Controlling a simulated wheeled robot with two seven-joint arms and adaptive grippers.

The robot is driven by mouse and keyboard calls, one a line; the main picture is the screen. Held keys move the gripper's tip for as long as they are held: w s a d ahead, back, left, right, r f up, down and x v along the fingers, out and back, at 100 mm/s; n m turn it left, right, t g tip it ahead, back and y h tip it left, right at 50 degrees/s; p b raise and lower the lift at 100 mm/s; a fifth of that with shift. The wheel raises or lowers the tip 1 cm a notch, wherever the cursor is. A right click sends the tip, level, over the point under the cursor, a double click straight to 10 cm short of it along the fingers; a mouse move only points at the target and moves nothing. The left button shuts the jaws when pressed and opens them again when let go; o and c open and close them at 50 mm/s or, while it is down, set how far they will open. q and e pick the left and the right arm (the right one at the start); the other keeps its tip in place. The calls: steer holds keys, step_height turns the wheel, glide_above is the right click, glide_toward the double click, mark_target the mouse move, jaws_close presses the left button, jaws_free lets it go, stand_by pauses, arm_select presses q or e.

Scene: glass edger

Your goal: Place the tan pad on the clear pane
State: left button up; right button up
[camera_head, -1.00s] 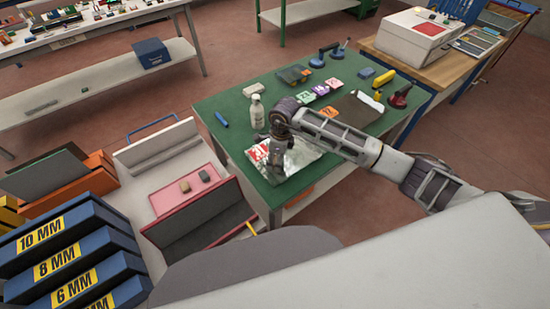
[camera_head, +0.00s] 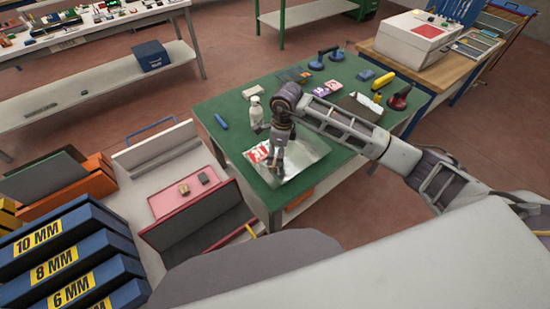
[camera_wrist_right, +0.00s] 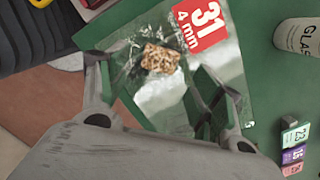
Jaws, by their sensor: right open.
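The clear pane (camera_head: 306,152) lies on the green bench top, with a red and white label marked 31, 4 mm; it also shows in the right wrist view (camera_wrist_right: 170,98). A mottled tan pad (camera_wrist_right: 160,58) appears to lie on the pane beside the label. My right gripper (camera_head: 277,168) is over the pane in the head view. In the right wrist view my right gripper (camera_wrist_right: 155,76) is open, its fingers apart on either side of the tan pad. Whether the fingertips touch the pane cannot be told. My left gripper is not in view.
A spray bottle (camera_head: 256,112) stands close behind the pane. A blue marker (camera_head: 221,121), suction cups (camera_head: 326,56) and small coloured tags (camera_head: 320,88) are on the bench (camera_head: 205,105). A pink tray (camera_head: 160,205) at left holds two small blocks (camera_head: 184,189).

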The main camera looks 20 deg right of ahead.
step_height(320, 180, up, 7)
steer(key=b, duration=0.1)
steer(key=shift+s+d, duration=0.15)
steer(key=shift+d, duration=0.25)
